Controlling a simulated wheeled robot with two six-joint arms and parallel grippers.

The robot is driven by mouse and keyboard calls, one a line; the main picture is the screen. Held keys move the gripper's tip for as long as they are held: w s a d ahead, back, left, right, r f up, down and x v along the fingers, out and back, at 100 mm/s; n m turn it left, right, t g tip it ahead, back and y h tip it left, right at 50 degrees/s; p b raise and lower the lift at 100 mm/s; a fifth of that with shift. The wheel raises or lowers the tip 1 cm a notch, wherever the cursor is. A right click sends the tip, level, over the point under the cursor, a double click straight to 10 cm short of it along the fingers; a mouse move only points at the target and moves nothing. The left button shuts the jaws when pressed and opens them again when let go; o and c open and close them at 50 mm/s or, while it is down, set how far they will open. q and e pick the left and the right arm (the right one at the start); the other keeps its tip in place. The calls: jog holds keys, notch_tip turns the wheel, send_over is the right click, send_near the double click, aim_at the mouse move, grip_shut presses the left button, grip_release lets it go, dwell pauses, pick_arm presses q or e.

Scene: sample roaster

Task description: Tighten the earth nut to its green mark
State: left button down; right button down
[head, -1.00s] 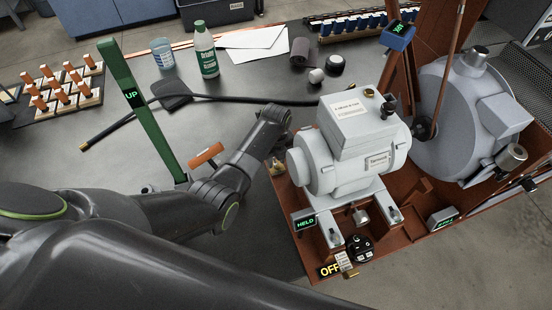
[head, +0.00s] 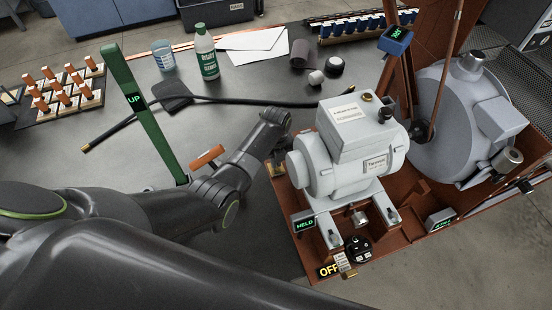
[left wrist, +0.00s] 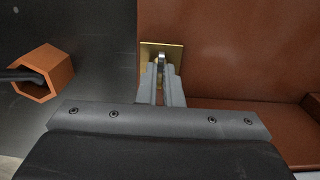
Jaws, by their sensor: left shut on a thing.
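My left gripper (left wrist: 160,92) is shut on a small silvery piece, seemingly the earth nut (left wrist: 160,60), which stands out from a square brass plate (left wrist: 174,50) on the brown frame. The fingers hide most of the nut, and I cannot make out a green mark on it. In the head view my left wrist reaches to the left edge of the brown frame (head: 297,232), beside the grey motor (head: 318,168). The fingertips are mostly hidden there by my wrist. My right gripper is not in view.
An orange handle (head: 207,157) is left of my wrist; a green lever marked UP (head: 147,121) stands farther left. A black cable (head: 235,100) crosses the table. A bottle (head: 206,58) and cup (head: 163,56) stand behind.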

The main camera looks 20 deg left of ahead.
pick_arm(q)
jog(key=c, duration=1.6)
grip_release()
jog(key=shift+r, duration=0.15)
notch_tip(320, 180, up, 17)
jog(key=shift+r+p, duration=0.1)
jog(key=shift+p, duration=0.4)
